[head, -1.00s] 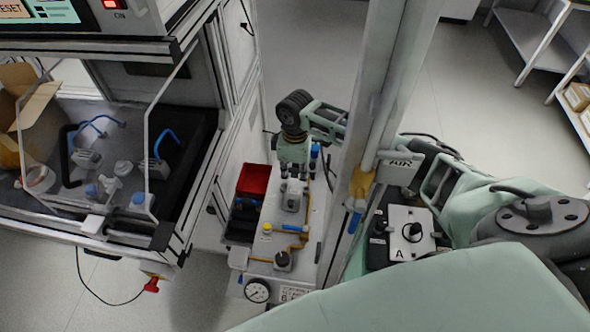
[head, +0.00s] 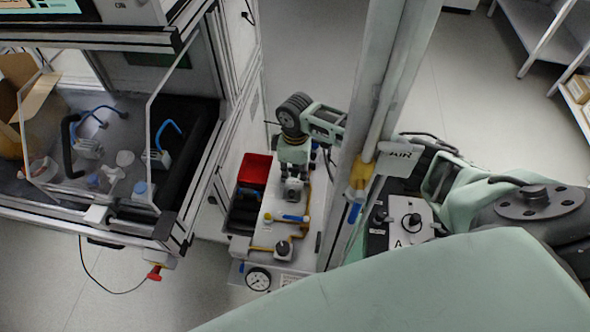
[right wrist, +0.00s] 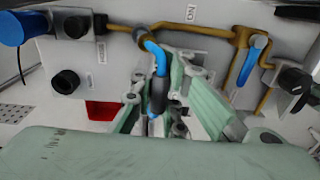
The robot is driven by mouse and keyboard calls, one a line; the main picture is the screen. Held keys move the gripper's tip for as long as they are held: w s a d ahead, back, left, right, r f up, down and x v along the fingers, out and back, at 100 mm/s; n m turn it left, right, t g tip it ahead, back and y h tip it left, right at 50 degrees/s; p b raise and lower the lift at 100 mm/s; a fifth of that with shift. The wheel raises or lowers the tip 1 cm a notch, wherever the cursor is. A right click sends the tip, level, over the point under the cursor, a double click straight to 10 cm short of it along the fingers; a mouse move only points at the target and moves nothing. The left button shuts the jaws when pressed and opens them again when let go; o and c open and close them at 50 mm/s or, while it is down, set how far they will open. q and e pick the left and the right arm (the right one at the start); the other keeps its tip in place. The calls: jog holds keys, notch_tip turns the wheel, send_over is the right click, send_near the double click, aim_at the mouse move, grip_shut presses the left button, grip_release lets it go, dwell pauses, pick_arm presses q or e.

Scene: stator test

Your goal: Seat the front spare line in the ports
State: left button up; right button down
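My right gripper (head: 293,174) points down over the white panel (head: 257,217) of the air unit. The spare line, a bent blue tube with a dark sleeve, shows in the right wrist view (right wrist: 157,92). Its sleeve lies between the green fingers (right wrist: 157,112), which appear closed around it. Its upper blue end bends toward a round fitting (right wrist: 137,36) on the brass pipe; I cannot tell whether it touches. The line's lower end is partly hidden by the fingers. My left gripper is out of view.
A blue-handled valve (head: 291,218), a black knob (head: 283,248) and a gauge (head: 258,279) sit on the near side of the panel. A red bin (head: 255,170) is left of it. An upright post (head: 385,90) stands close on the right. The glazed cabinet (head: 120,215) is farther left.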

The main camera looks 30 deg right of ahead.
aim_at(295, 182)
jog(key=shift+f, duration=0.2)
jog(key=shift+f+b, duration=0.5)
jog(key=shift+f, duration=0.2)
jog(key=shift+f+b, duration=0.3)
jog(key=shift+f, duration=0.35)
dwell(0.5)
jog(key=c, duration=2.5)
grip_release()
jog(key=o, duration=0.8)
jog(key=shift+c, duration=0.2)
